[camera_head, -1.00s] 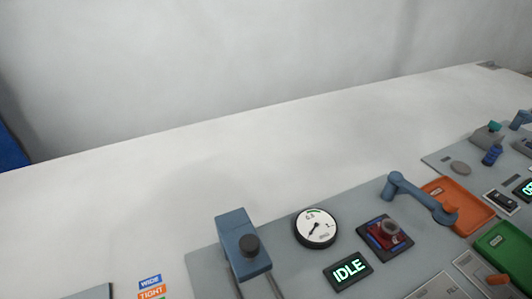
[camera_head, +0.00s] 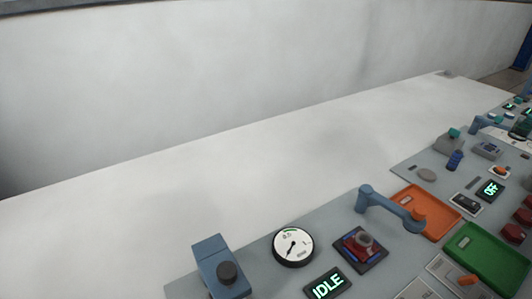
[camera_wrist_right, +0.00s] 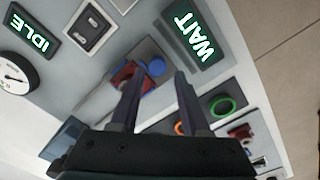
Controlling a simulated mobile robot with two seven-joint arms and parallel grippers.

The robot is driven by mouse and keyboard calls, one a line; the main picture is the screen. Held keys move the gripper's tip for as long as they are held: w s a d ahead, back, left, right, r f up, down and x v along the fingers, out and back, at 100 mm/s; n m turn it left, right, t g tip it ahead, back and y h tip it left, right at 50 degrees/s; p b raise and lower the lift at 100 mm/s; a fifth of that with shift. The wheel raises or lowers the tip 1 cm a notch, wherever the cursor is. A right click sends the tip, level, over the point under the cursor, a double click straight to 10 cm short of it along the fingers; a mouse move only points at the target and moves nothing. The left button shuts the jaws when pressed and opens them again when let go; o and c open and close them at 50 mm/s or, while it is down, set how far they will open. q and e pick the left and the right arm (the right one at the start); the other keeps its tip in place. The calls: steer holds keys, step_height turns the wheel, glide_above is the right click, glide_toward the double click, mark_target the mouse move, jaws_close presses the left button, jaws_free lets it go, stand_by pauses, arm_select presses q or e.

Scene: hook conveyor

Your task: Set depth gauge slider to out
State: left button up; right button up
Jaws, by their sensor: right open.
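A blue-grey block with a dark round knob (camera_head: 217,268) stands at the near left end of the grey panel in the head view. It may be the depth gauge slider, but no readable label shows this; its lower part is cut off by the frame edge. A round white dial gauge (camera_head: 293,247) sits to its right and also shows at the left edge of the right wrist view (camera_wrist_right: 14,78). My right gripper (camera_wrist_right: 158,82) is open and empty over the panel in the wrist view, with a red part (camera_wrist_right: 130,76) beyond its fingers. My left gripper is out of view.
A "WAIT" display (camera_wrist_right: 195,38) shows in the wrist view. The white surface behind is bare.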

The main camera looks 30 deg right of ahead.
step_height(320, 180, up, 5)
steer(key=shift+r+p, duration=0.2)
steer(key=shift+p, duration=0.25)
